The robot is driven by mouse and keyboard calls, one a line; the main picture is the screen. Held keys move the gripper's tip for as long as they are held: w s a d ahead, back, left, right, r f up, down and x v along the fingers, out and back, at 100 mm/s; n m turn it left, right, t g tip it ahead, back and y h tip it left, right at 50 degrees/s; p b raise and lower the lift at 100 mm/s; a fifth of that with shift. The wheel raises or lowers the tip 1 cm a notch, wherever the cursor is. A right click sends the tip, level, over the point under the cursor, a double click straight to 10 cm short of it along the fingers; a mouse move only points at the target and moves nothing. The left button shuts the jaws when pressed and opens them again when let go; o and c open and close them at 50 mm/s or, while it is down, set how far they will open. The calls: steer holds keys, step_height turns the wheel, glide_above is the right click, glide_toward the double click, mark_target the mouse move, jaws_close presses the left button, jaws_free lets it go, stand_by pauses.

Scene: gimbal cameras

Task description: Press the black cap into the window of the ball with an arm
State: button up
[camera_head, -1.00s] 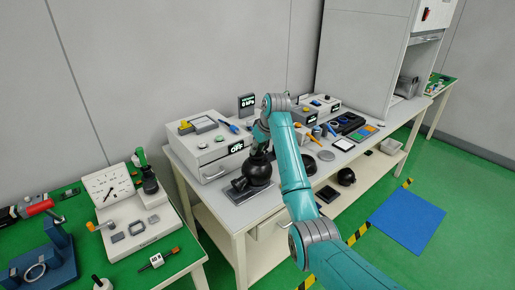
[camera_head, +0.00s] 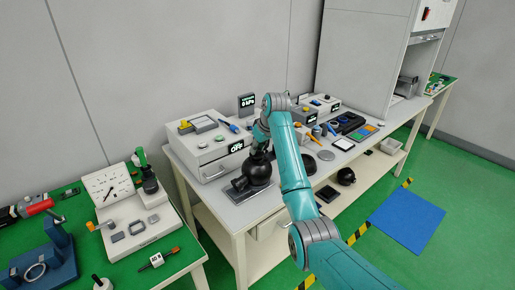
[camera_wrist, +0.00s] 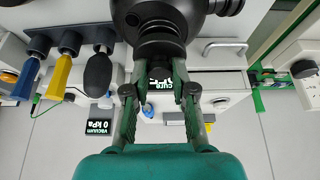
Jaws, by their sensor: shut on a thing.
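The black ball (camera_head: 258,169) stands on a flat grey base (camera_head: 247,190) near the left front corner of the white bench. In the wrist view the ball (camera_wrist: 172,12) fills the top middle, with a short black stub (camera_wrist: 232,6) at its right. My gripper (camera_wrist: 160,70) is shut on a round black piece, which I take as the black cap (camera_wrist: 160,40). The cap lies against the ball in this view; whether it is seated in the window is hidden. In the head view my gripper (camera_head: 261,141) is just above the ball, partly covered by my arm.
A white drawer box (camera_head: 208,150) with an OFF display stands close behind the ball. A vacuum display (camera_head: 246,105) reads 0 kPa. Several tools and small boxes crowd the bench to the right. A green table (camera_head: 75,215) with a dial gauge (camera_head: 107,186) is at left.

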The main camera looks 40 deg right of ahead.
steer(key=shift+f, duration=0.8)
steer(key=o, duration=0.8)
steer(key=shift+r, duration=0.1)
steer(key=v, duration=1.2)
